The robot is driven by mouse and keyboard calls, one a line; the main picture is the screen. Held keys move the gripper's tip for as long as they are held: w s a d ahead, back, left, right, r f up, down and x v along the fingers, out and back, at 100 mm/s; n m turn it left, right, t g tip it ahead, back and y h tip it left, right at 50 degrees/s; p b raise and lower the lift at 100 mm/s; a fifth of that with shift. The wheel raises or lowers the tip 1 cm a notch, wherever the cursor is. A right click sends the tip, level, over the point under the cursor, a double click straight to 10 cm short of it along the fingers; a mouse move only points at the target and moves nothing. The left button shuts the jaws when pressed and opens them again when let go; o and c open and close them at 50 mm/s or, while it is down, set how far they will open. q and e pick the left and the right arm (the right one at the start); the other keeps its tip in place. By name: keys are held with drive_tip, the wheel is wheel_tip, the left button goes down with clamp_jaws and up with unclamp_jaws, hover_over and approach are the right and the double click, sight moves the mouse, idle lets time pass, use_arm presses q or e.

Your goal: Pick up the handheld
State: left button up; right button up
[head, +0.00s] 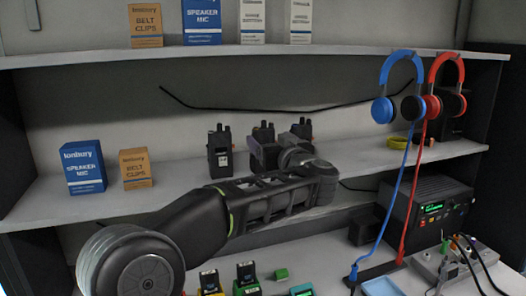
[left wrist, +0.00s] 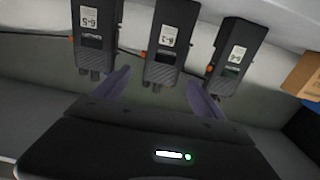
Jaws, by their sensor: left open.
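Three black handheld radios with pale labels stand on the middle shelf: a left one (head: 220,152), a middle one (head: 263,132) partly hidden by my gripper, and a right one (head: 302,129). The left wrist view shows them upside down; the middle handheld (left wrist: 172,40) is in line with the gap between my fingers, and the others (left wrist: 97,30) (left wrist: 236,55) are to either side. My left gripper (head: 265,155) is open, just in front of the middle handheld. Its two purple-grey fingers (left wrist: 157,88) are apart with nothing clasped between them. My right gripper is out of view.
A blue speaker mic box (head: 83,167) and an orange belt clips box (head: 135,168) stand left on the same shelf. Blue headphones (head: 383,109) and red headphones (head: 435,105) hang at right. The upper shelf (head: 330,52) is above. A black radio unit (head: 430,212) sits lower right.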

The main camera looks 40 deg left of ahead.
sight(265, 135)
use_arm(q)
drive_tip(key=shift+w+a, duration=0.1)
drive_tip(key=shift+a, duration=0.05)
drive_tip(key=shift+w+a+r, duration=0.1)
drive_tip(key=shift+w+a, duration=0.05)
drive_tip(key=shift+a, duration=0.15)
drive_tip(key=p+x, duration=0.1)
drive_tip(key=x, duration=0.2)
drive_tip(key=shift+w+a+p, duration=0.15)
drive_tip(key=shift+a+p, duration=0.1)
drive_tip(key=shift+p, duration=0.15)
drive_tip(key=shift+w+a, duration=0.25)
drive_tip(key=shift+a, duration=0.1)
drive_tip(key=shift+d, duration=0.1)
drive_tip(key=shift+c, duration=0.4)
clamp_jaws()
